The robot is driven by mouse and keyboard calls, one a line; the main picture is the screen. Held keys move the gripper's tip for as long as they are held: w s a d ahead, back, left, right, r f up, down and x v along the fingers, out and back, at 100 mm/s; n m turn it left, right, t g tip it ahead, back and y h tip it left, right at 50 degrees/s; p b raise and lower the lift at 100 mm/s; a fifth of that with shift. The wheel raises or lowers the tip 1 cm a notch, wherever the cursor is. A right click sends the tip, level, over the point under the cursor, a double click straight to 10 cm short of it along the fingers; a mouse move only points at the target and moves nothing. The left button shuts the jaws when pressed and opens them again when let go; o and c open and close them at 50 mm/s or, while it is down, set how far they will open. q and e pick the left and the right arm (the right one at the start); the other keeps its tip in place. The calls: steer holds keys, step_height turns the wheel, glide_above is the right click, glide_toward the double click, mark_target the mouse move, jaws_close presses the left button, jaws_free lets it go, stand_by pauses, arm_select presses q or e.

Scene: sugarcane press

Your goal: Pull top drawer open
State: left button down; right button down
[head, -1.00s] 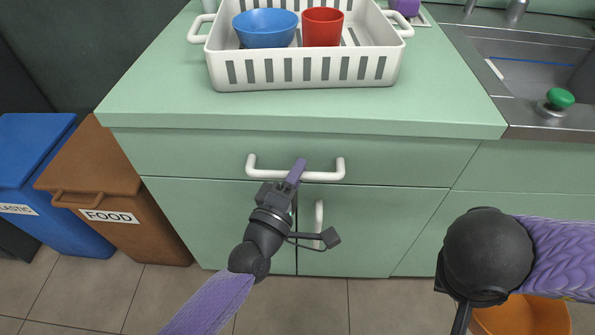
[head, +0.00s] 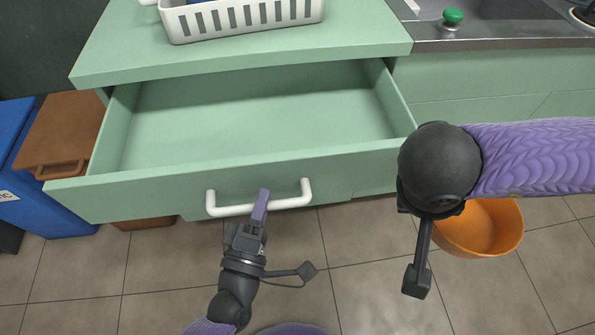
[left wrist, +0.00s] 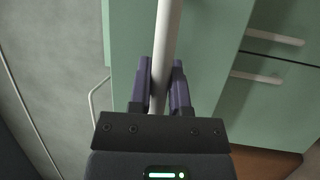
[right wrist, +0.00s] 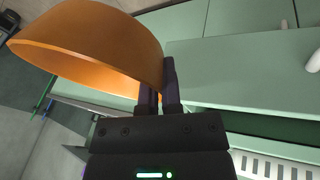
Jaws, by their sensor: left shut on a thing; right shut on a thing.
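The top drawer (head: 140,195) is pulled well out from the green cabinet, and its inside looks empty. My left gripper (head: 262,205) is shut on the white drawer handle (head: 292,202) near its middle. In the left wrist view the two fingers (left wrist: 160,88) close around the white handle bar (left wrist: 167,35). My right gripper (right wrist: 160,85) is shut on the rim of an orange bowl (right wrist: 85,40). In the head view the orange bowl (head: 480,232) hangs right of the drawer, below my right wrist, which hides those fingers.
A white slotted basket (head: 240,18) stands on the green countertop (head: 360,38). The sink with a green-topped knob (head: 452,17) is at the upper right. Brown (head: 70,135) and blue (head: 40,175) bins stand left of the drawer. The tiled floor in front is clear.

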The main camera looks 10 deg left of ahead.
arm_select(q)
steer(key=shift+s+d+p, duration=0.15)
steer(key=shift+s+d, duration=0.1)
steer(key=shift+s, duration=0.65)
steer(key=shift+s+d+p, duration=0.15)
steer(key=shift+s+d, duration=0.1)
steer(key=shift+s, duration=0.6)
arm_select(e)
steer(key=shift+r, duration=0.45)
arm_select(q)
steer(key=c, duration=0.6)
jaws_free()
